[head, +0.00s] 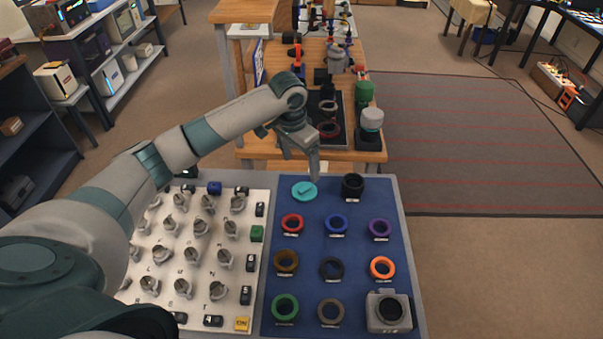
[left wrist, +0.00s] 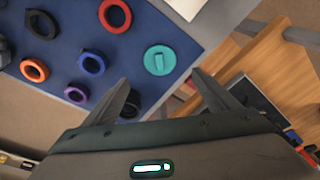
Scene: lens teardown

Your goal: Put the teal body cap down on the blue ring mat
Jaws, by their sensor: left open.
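The teal body cap (head: 304,191), a flat disc with a raised bar, lies on the blue ring mat (head: 311,247) near its back left corner. It also shows in the left wrist view (left wrist: 160,60), apart from the fingers. My left gripper (head: 302,166) is just above and behind the cap in the head view, fingers pointing down. In the left wrist view its fingers (left wrist: 162,85) are spread wide with nothing between them. My right gripper is not in view.
Several coloured rings, among them a red one (head: 292,223) and a blue one (head: 336,224), lie in rows on the mat. A thick black ring (head: 353,185) is right of the cap. A white board (head: 205,255) with several grey parts is on the left. A wooden bench (head: 270,150) stands behind.

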